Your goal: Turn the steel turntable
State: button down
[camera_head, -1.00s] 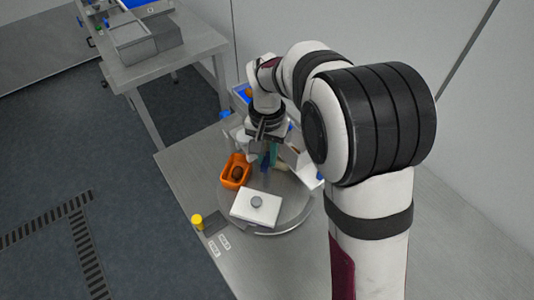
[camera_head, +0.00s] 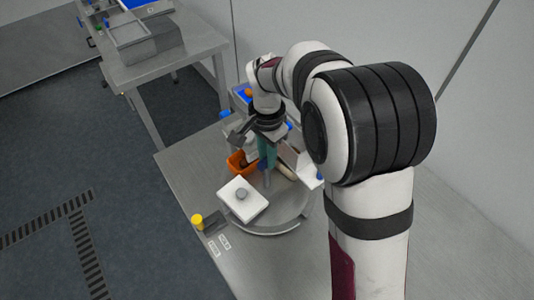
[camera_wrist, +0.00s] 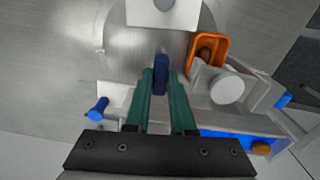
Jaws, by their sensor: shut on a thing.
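The steel turntable (camera_head: 290,207) is a round grey disc on the bench, and it also shows in the wrist view (camera_wrist: 122,45). A blue upright peg (camera_wrist: 160,66) stands near its middle. My gripper (camera_wrist: 160,80) has green fingers, shut on the blue peg. In the head view my gripper (camera_head: 267,165) points down over the disc, and the arm hides part of its far side. A white box (camera_head: 238,212) with a grey round knob on top sits on the near left part.
A yellow cylinder (camera_head: 197,220) and a dark block (camera_head: 214,222) stand by the disc's left front. A blue tray (camera_wrist: 225,145) and a white cylinder (camera_wrist: 226,90) are close to my gripper. The bench's near right is clear.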

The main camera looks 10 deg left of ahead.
jog(key=shift+m, duration=9.7)
jog(key=c, duration=0.8)
grip_release()
jog(key=shift+o, duration=0.2)
jog(key=shift+r, duration=0.1)
